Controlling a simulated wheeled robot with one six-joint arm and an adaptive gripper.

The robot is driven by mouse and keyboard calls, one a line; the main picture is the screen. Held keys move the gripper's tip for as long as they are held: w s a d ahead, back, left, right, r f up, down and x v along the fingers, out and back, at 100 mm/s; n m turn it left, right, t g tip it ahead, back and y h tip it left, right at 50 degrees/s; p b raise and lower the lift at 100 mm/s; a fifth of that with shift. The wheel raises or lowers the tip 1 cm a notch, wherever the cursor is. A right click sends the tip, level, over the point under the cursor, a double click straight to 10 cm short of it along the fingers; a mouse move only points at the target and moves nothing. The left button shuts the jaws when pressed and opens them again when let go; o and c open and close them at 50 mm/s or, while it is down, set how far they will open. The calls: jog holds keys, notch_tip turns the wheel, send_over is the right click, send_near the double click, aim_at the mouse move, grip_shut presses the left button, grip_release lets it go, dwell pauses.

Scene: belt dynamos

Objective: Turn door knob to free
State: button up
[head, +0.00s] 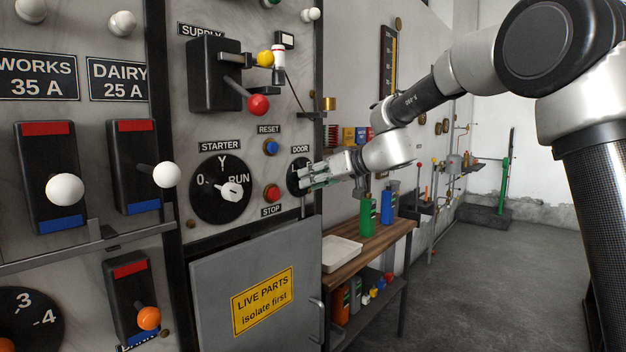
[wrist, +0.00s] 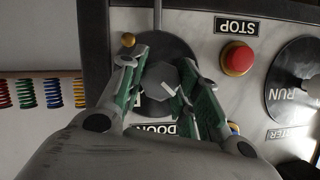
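The DOOR knob is a dark round dial with a grey grip (wrist: 160,82) at its middle, and it shows in the wrist view with a white mark on the grip. In the head view the dial (head: 294,178) is partly hidden behind my fingers, under the DOOR label (head: 300,149). My gripper (head: 312,176) reaches it from the right. In the wrist view my gripper's green-padded fingers (wrist: 165,78) stand apart, one on each side of the grip. I see no clear contact. The knob's lettering is mostly hidden, so its setting cannot be read.
The red STOP button (head: 272,193), blue RESET button (head: 271,147) and STARTER dial (head: 221,190) sit left of the knob. A wooden bench (head: 375,243) stands right.

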jog(key=shift+c, duration=0.8)
jog(key=m+g+y, duration=0.1)
jog(key=m, duration=0.1)
jog(key=shift+w+d+m, duration=0.1)
jog(key=shift+m, duration=0.3)
jog(key=m+g+y, duration=0.1)
jog(key=m+y, duration=0.1)
jog(key=m, duration=0.2)
jog(key=shift+f+y, duration=0.15)
jog(key=shift+y, duration=0.15)
jog(key=m+y, duration=0.1)
jog(key=m, duration=0.2)
jog(key=shift+m+y, duration=0.4)
jog(key=shift+f+m+y, duration=0.1)
jog(key=shift+m+y, duration=0.5)
jog(key=shift+m, duration=1.2)
